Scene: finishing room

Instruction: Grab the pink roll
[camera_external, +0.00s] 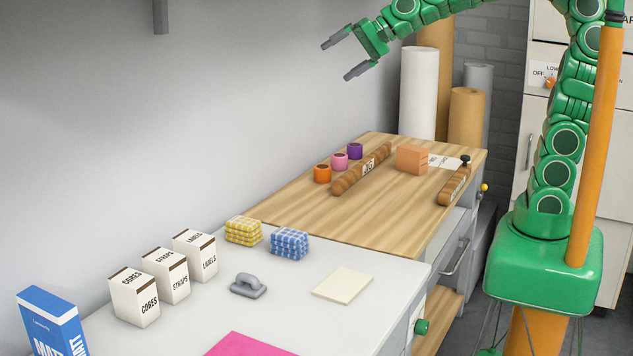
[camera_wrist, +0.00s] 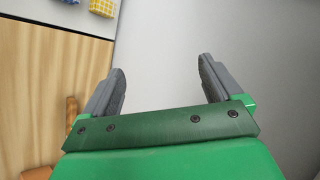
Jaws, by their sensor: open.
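My gripper (camera_external: 336,62) is open and empty, high above the bench and well clear of the rolls. In the wrist view my gripper (camera_wrist: 162,66) shows two grey fingers spread apart with nothing between them. The pink roll does not show in the wrist view.
A long brown wooden piece (camera_external: 362,168) lies just right of the rolls. An orange-brown block (camera_external: 411,158) and a wooden tool (camera_external: 454,184) with a black knob are farther right. Yellow (camera_external: 243,231) and blue (camera_external: 290,243) checked cloths lie on the nearer white table. The bench front is bare.

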